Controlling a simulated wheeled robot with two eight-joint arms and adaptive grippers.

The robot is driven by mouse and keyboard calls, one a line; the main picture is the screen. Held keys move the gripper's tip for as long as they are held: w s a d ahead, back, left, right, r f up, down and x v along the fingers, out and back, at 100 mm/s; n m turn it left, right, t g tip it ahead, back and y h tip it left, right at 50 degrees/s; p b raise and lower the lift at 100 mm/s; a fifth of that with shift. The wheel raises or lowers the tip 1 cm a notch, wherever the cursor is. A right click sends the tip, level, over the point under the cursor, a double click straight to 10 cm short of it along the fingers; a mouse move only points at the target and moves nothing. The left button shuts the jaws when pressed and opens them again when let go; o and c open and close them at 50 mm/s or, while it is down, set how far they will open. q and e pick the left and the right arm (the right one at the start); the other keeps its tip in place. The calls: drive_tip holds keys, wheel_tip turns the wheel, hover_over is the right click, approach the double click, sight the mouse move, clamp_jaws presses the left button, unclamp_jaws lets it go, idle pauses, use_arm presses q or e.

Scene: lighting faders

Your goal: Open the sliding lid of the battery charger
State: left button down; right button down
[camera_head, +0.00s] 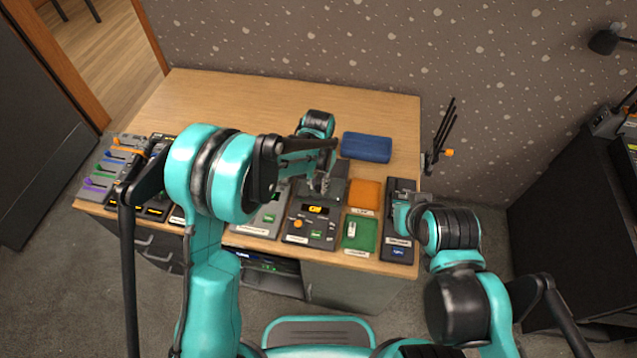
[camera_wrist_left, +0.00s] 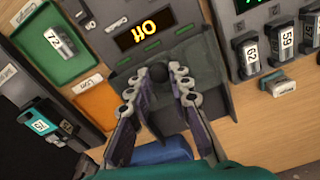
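The battery charger (camera_head: 312,225) is a dark box near the front edge of the desk, with an orange knob and a lit display (camera_wrist_left: 145,33). My left gripper (camera_head: 318,186) is over the lid. In the left wrist view, its two fingers (camera_wrist_left: 157,84) are apart, one on each side of the knob, with gaps showing. My right gripper (camera_head: 402,213) is over a black device at the right; its fingers are too hidden to tell.
A green tray (camera_head: 360,236) with a battery and an orange tray (camera_head: 364,196) stand right of the charger. The black device (camera_head: 398,248) is beyond them. A blue case (camera_head: 366,147) lies behind. A coloured fader panel (camera_head: 98,175) is at far left. The desk's back is clear.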

use_arm(q)
drive_tip(key=w, duration=0.3)
drive_tip(key=w+d, duration=0.1)
drive_tip(key=w, duration=0.2)
drive_tip(key=w+d, duration=0.1)
drive_tip(key=w, duration=0.2)
drive_tip(key=shift+w, duration=0.35)
drive_tip(key=c, duration=1.4)
unclamp_jaws()
drive_tip(key=shift+o, duration=0.2)
wheel_tip(320, 180, up, 12)
